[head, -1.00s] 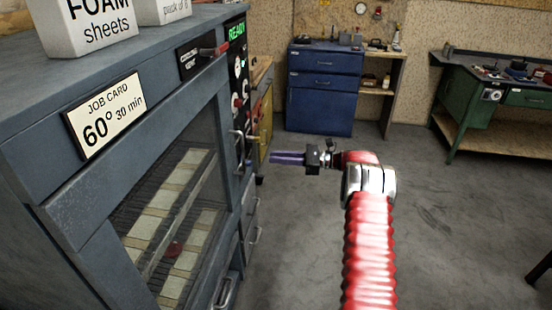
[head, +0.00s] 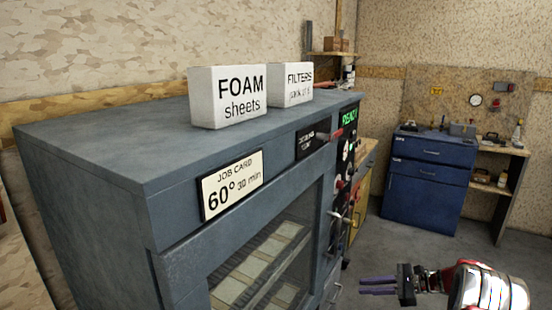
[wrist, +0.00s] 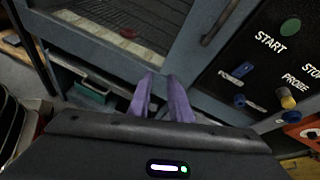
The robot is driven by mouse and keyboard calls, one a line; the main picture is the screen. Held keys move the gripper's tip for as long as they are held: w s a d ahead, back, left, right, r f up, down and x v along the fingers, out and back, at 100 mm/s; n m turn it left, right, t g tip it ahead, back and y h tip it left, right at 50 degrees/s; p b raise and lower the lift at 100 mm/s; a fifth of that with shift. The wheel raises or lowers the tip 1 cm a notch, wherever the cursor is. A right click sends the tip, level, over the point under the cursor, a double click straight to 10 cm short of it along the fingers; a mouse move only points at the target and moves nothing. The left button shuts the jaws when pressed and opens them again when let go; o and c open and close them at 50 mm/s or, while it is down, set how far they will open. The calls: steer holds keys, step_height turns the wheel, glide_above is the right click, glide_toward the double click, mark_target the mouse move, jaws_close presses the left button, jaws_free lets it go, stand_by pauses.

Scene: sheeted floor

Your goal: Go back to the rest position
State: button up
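My gripper (head: 362,286) is at the lower right in the head view, in front of the grey oven cabinet and apart from it. Its two purple fingers point left with a narrow gap between them. In the wrist view the fingers (wrist: 164,80) stand a little apart with nothing between them. The oven's glass door and its control panel (wrist: 262,75) with START and PROBE labels lie beyond the fingertips. My red arm is mostly cut off at the picture's lower right.
The oven cabinet (head: 100,165) fills the left, with a job card (head: 232,185) and boxes marked FOAM sheets (head: 228,97) and FILTERS (head: 291,85) on top. A blue drawer unit (head: 428,180) stands behind. Some floor (head: 400,240) is clear between them.

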steer(key=s+a+r+n+h, duration=0.4)
steer(key=s+r, duration=0.4)
steer(key=s, duration=0.5)
steer(key=s+a+r+n+h, duration=0.4)
steer(key=s+a+r+n, duration=0.2)
steer(key=s, duration=0.7)
steer(key=s+a+r+n+h, duration=0.4)
steer(key=s+r+n, duration=0.5)
steer(key=s, duration=0.5)
steer(key=shift+a+r+n, duration=0.4)
steer(key=shift+a+r, duration=0.3)
steer(key=shift+r, duration=0.2)
steer(key=shift+o, duration=0.6)
